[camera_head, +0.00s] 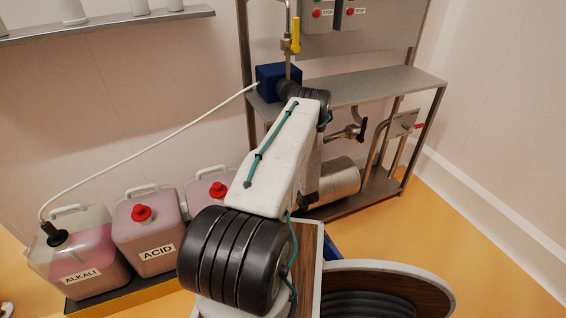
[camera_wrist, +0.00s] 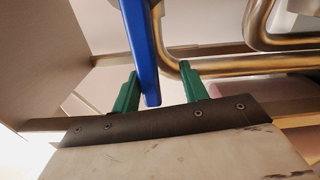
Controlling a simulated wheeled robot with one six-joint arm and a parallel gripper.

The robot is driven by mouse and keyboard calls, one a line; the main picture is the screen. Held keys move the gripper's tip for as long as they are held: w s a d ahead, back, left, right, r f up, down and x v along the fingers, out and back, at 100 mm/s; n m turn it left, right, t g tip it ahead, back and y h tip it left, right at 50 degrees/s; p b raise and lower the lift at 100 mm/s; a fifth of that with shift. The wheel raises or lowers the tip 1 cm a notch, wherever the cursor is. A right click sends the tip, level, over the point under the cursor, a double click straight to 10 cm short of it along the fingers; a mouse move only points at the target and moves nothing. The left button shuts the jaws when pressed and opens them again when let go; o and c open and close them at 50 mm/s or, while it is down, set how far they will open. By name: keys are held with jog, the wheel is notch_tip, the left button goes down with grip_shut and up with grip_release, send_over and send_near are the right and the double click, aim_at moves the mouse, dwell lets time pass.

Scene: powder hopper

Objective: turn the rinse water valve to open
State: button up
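A blue lever (camera_wrist: 143,50) hangs down in the wrist view, its lower end between the two green fingers of my gripper (camera_wrist: 158,92). The fingers are spread, with the lever close to the left finger and a clear gap to the right finger. No label shows that this lever is the rinse water valve handle. In the head view my gripper and the blue lever are hidden behind my arm. Other handles there are a yellow one (camera_head: 296,34), upright on a vertical pipe, a black one (camera_head: 364,129) and a red one (camera_head: 419,126).
A steel rack (camera_head: 400,84) carries a blue box (camera_head: 265,84) and start/stop boxes (camera_head: 350,14). A steel cylinder (camera_head: 340,180) lies low on it. Bent pipes (camera_wrist: 215,66) pass near my fingers. Alkali (camera_head: 65,262) and acid (camera_head: 150,240) canisters stand left. Floor is clear at right.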

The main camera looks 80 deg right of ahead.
jog(key=shift+v, duration=2.7)
